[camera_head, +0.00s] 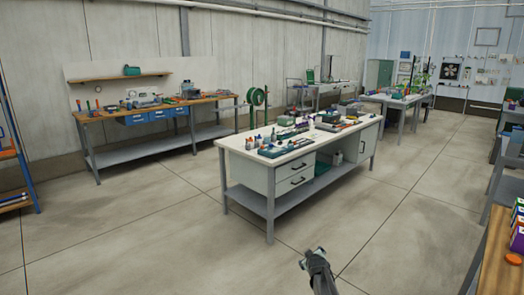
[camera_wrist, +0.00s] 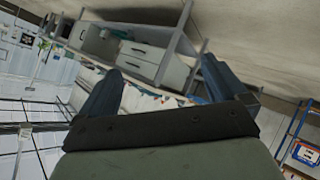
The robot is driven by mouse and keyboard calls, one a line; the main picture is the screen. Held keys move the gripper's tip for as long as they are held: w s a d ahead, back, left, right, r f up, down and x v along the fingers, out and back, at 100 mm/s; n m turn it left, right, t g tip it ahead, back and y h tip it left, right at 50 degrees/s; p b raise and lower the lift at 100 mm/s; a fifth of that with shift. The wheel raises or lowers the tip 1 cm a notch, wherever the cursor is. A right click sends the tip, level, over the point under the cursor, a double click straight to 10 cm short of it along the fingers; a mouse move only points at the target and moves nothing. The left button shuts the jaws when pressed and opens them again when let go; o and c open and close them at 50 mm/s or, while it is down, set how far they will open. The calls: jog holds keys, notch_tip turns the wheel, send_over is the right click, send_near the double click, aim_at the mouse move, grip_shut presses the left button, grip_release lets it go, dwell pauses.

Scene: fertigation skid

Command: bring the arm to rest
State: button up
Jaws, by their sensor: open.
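My gripper (camera_head: 312,252) shows at the bottom of the head view, a little right of the middle, out over the bare floor in front of the middle workbench. In the wrist view its two fingers (camera_wrist: 168,80) stand wide apart with nothing between them. The wrist view is strongly tilted. The workbench shows beyond the fingers, well apart from them. Nothing touches the gripper.
The middle workbench (camera_head: 258,172) has drawers, a lower shelf and many small items on top. A wooden-topped bench (camera_head: 160,108) stands along the left wall. A shelf edge (camera_head: 492,262) is at the lower right. The concrete floor (camera_head: 150,235) is clear.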

jog(key=s+a+f+m+g, duration=0.15)
jog(key=s+f+g, duration=0.25)
jog(key=s+f, duration=0.9)
jog(key=s+a+f+m+g, duration=0.15)
jog(key=s+f+g, duration=0.25)
jog(key=s+f, duration=0.9)
jog(key=s+a+m+g+y, duration=0.1)
jog(key=s+g, duration=0.9)
jog(key=s, duration=3.2)
jog(key=m, duration=0.2)
jog(key=shift+a+r+m, duration=0.3)
jog(key=shift+a+r, duration=0.1)
